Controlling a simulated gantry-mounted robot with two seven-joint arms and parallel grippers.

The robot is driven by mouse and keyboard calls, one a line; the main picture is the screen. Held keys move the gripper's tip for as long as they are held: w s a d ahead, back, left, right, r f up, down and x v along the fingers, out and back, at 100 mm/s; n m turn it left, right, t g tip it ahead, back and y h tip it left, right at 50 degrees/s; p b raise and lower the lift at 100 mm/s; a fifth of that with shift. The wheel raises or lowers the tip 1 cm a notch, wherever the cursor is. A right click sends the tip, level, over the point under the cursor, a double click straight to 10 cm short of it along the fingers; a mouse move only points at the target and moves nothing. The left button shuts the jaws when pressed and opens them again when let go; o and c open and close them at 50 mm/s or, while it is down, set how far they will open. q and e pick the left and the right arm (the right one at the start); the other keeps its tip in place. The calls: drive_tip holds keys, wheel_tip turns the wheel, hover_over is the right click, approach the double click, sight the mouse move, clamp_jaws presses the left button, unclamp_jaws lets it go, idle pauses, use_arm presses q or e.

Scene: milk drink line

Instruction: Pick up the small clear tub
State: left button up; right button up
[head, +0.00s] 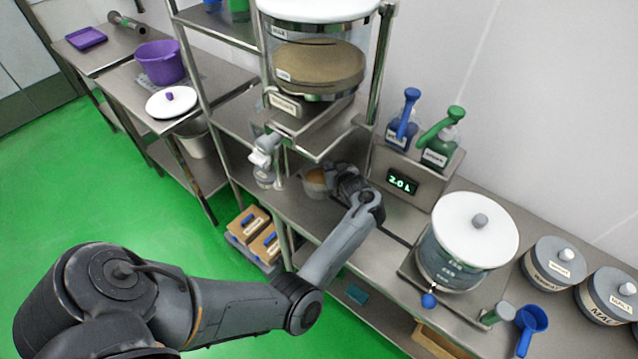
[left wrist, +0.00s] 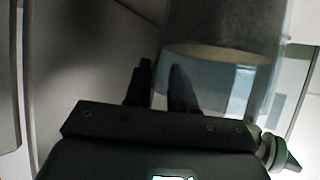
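A small tub (head: 314,182) with a brownish inside stands on the steel bench below the big dispenser in the head view, partly hidden by my left gripper. My left gripper (head: 334,174) is at its right side, close to its rim. In the left wrist view two dark fingers (left wrist: 162,85) stand close together at the left edge of a large-looking clear vessel (left wrist: 225,75) with a beige band. One finger seems to show through the clear wall. I cannot tell whether the fingers press on it. My right gripper is not in view.
A dispenser of beige powder (head: 318,68) hangs above the tub. A grey tap-like fitting (head: 264,152) stands left of it. A scale box reading 2.0 L (head: 402,183) and a lidded clear pot (head: 465,245) are to the right.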

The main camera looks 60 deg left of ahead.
use_arm(q)
clamp_jaws()
drive_tip(key=shift+f, duration=0.1)
idle(0.9)
